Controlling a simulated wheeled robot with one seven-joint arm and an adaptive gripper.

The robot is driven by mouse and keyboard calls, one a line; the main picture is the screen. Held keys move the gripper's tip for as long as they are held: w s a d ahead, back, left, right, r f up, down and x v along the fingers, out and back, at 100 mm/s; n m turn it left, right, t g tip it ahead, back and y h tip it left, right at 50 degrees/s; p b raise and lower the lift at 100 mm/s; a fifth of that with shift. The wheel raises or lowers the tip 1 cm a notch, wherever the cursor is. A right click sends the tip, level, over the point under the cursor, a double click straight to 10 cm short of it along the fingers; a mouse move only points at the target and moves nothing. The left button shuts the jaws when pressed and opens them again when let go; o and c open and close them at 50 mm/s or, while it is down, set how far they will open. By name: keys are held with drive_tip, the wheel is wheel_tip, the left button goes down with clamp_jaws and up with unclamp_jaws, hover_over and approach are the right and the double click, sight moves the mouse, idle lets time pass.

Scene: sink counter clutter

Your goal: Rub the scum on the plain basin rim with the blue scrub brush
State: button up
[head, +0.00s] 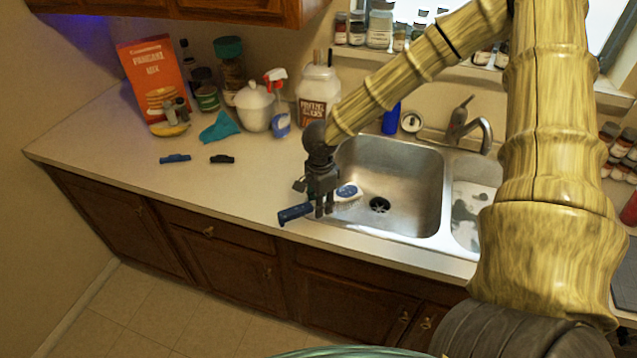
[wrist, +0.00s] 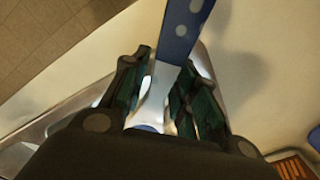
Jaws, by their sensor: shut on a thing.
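The blue scrub brush has a blue handle (head: 295,212) that sticks out to the left of my gripper (head: 322,212) in the head view. Its blue and white head (head: 347,193) shows to the right, at the left side of the plain basin (head: 400,165). My gripper is shut on the brush at the sink's front-left corner. I cannot make out the scum on the rim; my gripper and the brush cover part of it.
The right basin (head: 470,205) has pale patches inside. A faucet (head: 470,130) stands behind. A teal cloth (head: 220,128), a spray bottle (head: 279,105), a white lidded jar (head: 254,105) and small dark items crowd the left counter. The front-left counter (head: 235,195) is clear.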

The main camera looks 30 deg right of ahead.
drive_tip(key=shift+s+r+p, duration=0.2)
drive_tip(key=shift+r+p, duration=0.5)
drive_tip(key=shift+r, duration=0.3)
drive_tip(key=shift+w+r+p, duration=0.15)
drive_tip(key=shift+r+p, duration=0.45)
drive_tip(key=shift+p, duration=0.15)
drive_tip(key=shift+r+p, duration=1.1)
drive_tip(key=shift+r, duration=0.1)
drive_tip(key=shift+f, duration=0.1)
